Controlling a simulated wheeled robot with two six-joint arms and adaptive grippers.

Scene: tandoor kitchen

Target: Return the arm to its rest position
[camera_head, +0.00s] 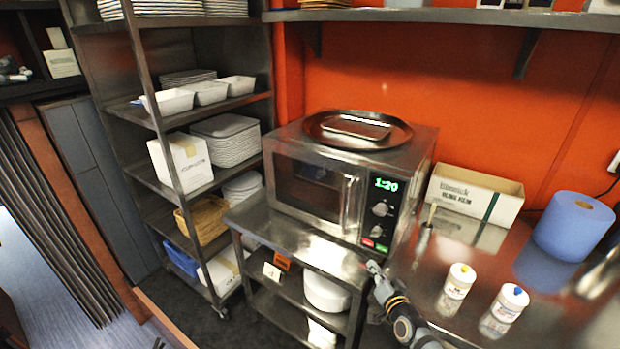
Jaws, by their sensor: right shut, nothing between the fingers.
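My right gripper (374,268) is low in the middle-right of the head view, with my right arm running from it down to the bottom edge. Its fingers are shut with nothing held. It shows in front of the right end of the steel table that bears the microwave (313,192), below the microwave's control panel. I cannot tell whether it touches the table edge. The microwave door is shut and its display glows green. My left gripper is not in view.
A steel counter (420,285) at right bears two white bottles (459,281) (509,304), a blue paper roll (573,228) and a cardboard box (474,195). A round tray (358,130) lies on the microwave. A shelf rack (140,70) stands left. Dark floor shows at lower left.

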